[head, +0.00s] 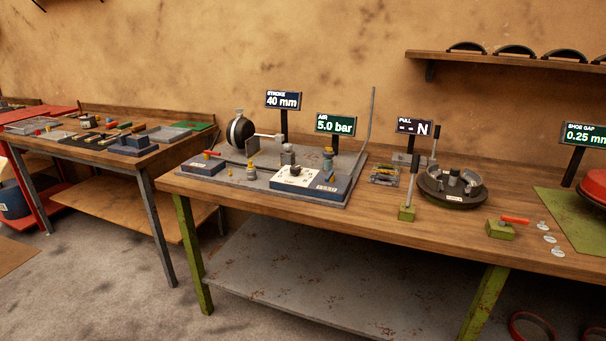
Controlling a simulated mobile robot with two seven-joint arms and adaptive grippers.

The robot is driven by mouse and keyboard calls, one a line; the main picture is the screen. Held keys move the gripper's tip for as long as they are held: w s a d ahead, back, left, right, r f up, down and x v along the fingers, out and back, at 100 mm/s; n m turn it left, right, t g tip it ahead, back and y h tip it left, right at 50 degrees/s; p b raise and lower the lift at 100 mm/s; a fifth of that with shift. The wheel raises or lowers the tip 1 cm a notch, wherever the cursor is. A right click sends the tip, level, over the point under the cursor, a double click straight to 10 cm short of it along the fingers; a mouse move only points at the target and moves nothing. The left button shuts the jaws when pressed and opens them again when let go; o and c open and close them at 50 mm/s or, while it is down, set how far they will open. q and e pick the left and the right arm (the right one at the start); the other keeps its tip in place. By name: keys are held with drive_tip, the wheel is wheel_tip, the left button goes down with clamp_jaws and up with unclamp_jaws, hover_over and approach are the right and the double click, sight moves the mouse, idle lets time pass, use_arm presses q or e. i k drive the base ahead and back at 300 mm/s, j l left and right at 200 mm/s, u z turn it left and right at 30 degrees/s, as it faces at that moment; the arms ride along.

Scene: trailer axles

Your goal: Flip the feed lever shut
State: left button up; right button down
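Two small red-orange levers show in the head view, and no readable label tells which is the feed lever. One red lever (211,153) lies over a grey-blue box (203,165) at the left end of the grey plate, near the air display. The other orange-red lever (515,220) lies roughly level on a green block (500,230) near the bench's front right. Whether either position is open or shut cannot be told. The air display (335,125) reads 5.0 bar. Neither of my grippers is in view.
The grey plate (240,182) carries a round black chamber (239,130) and small fittings. A tall upright lever (410,188) and a round drum (451,186) stand right of it. Metal discs (550,239) lie near the front edge. Bare wood (370,212) lies before the plate.

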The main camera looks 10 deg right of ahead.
sight(331, 177)
drive_tip(key=i+j, duration=1)
drive_tip(key=j, duration=0.2)
drive_tip(key=l+z, duration=0.05)
